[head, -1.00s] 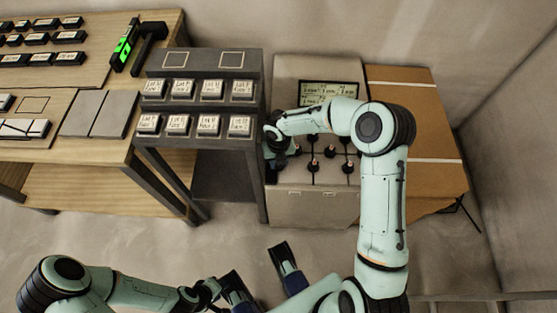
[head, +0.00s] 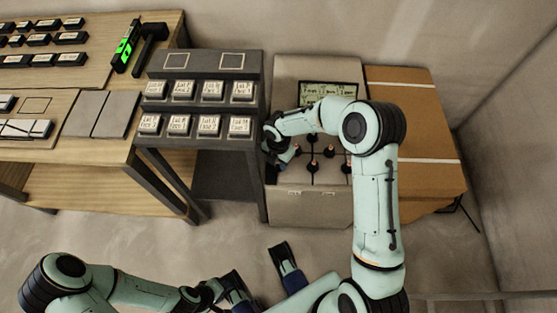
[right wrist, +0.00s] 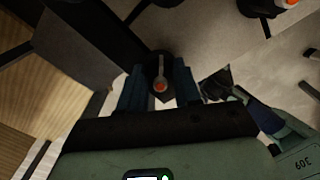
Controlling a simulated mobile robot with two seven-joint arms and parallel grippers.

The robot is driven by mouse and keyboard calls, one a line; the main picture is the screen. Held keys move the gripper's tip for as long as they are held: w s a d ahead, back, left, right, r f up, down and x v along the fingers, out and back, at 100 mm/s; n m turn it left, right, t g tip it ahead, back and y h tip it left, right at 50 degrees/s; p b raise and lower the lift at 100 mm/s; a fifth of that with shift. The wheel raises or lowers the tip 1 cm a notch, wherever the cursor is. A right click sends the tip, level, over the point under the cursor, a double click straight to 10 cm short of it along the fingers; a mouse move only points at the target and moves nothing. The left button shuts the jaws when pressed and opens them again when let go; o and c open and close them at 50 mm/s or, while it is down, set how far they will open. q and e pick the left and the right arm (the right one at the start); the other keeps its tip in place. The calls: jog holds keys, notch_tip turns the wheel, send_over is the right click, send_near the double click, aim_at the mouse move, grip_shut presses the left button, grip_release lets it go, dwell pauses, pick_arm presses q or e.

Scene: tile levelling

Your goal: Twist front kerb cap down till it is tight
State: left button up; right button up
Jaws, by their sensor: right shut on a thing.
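My right gripper (right wrist: 160,82) is shut on a dark cap with an orange tip (right wrist: 160,86), which sits between its two blue fingers in the right wrist view. In the head view this gripper (head: 278,150) is at the left edge of the grey tiled block (head: 312,208), and the held cap is hidden there by the hand. I take the held cap to be the front kerb cap. Other black caps with orange tips (head: 313,164) stand on the block's joints to its right. My left gripper (head: 264,275) is open and empty, low in front of the block.
A dark rack (head: 200,105) of labelled tiles stands close left of the block. A small display panel (head: 328,94) stands behind the caps. A cardboard box (head: 415,130) is on the right. A wooden bench (head: 95,150) is on the left. Floor in front is clear.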

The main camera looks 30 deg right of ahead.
jog(key=m, duration=0.4)
jog(key=shift+m, duration=0.3)
jog(key=m, duration=0.4)
jog(key=shift+m, duration=0.3)
jog(key=m, duration=0.4)
jog(key=shift+b, duration=0.35)
jog(key=m, duration=0.7)
jog(key=shift+m, duration=0.3)
jog(key=m+p, duration=0.1)
jog(key=m, duration=0.3)
jog(key=shift+r+m, duration=0.1)
jog(key=shift+m, duration=0.2)
jog(key=m+p, duration=0.1)
jog(key=m, duration=0.3)
jog(key=shift+m+p, duration=0.3)
jog(key=shift+p, duration=0.05)
pick_arm(q)
jog(key=shift+s+d+r+g+p, duration=0.1)
jog(key=shift+s+r+p, duration=0.15)
jog(key=shift+r, duration=0.25)
jog(key=shift+s+a+r+g+p, duration=0.1)
jog(key=shift+s+r+p, duration=0.2)
jog(key=shift+r, duration=0.25)
jog(key=shift+s+d+r+g+p, duration=0.1)
jog(key=shift+s+r+p, duration=0.15)
jog(key=shift+r, duration=0.25)
pick_arm(e)
jog(key=shift+m, duration=2.2)
